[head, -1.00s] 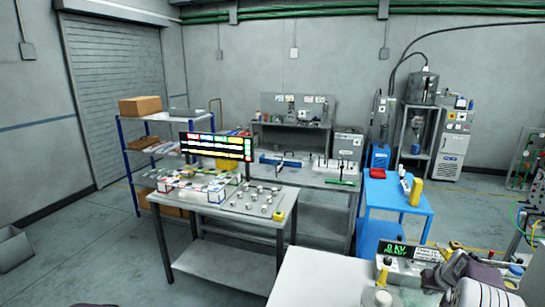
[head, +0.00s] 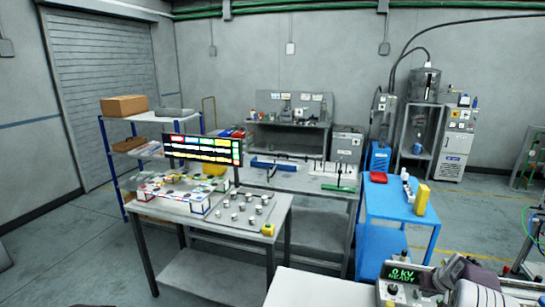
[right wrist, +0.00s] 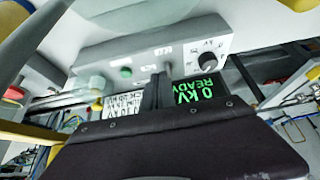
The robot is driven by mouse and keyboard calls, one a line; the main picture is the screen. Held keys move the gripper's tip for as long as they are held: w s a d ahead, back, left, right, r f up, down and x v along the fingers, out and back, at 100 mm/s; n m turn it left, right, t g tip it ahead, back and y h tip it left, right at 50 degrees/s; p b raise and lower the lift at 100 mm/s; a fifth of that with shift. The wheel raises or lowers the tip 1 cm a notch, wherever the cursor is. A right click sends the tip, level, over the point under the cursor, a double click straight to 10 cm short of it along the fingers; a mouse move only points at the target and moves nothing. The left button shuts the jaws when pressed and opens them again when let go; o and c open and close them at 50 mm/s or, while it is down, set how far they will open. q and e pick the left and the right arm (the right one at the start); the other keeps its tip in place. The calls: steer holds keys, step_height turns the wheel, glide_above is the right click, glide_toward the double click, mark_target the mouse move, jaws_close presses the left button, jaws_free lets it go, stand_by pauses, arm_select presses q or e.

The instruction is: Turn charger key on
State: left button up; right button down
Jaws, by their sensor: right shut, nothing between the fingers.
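The charger (head: 384,292) is a grey box at the bottom right of the head view, with a green display (head: 403,274) reading 0 kV READY. The right wrist view shows its panel (right wrist: 150,50), with a black dial (right wrist: 208,60), a green button (right wrist: 126,72) and the display (right wrist: 200,90). I cannot make out for sure which control is the key. My right gripper (head: 446,284) is shut and empty, at the charger's right in the head view. In the wrist view its fingertips (right wrist: 160,92) overlap the panel; contact is unclear. My left gripper is out of view.
The charger stands on a white table (head: 315,290). Behind it is a blue cart (head: 400,215) with a yellow item (head: 422,199). A grey workbench (head: 190,212) with several knobs and a lit sign (head: 203,149) stands to the left. Open floor lies between.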

mark_target(416, 294)
step_height(416, 294, down, 4)
steer(key=shift+w+r+b, duration=0.15)
steer(key=shift+r+b, duration=0.05)
steer(key=shift+b, duration=0.8)
steer(key=shift+a+f, duration=0.1)
steer(key=shift+s+r, duration=0.2)
steer(key=shift+s, duration=0.2)
steer(key=shift+w+f, duration=0.2)
steer(key=shift+w, duration=0.1)
steer(key=shift+r, duration=0.15)
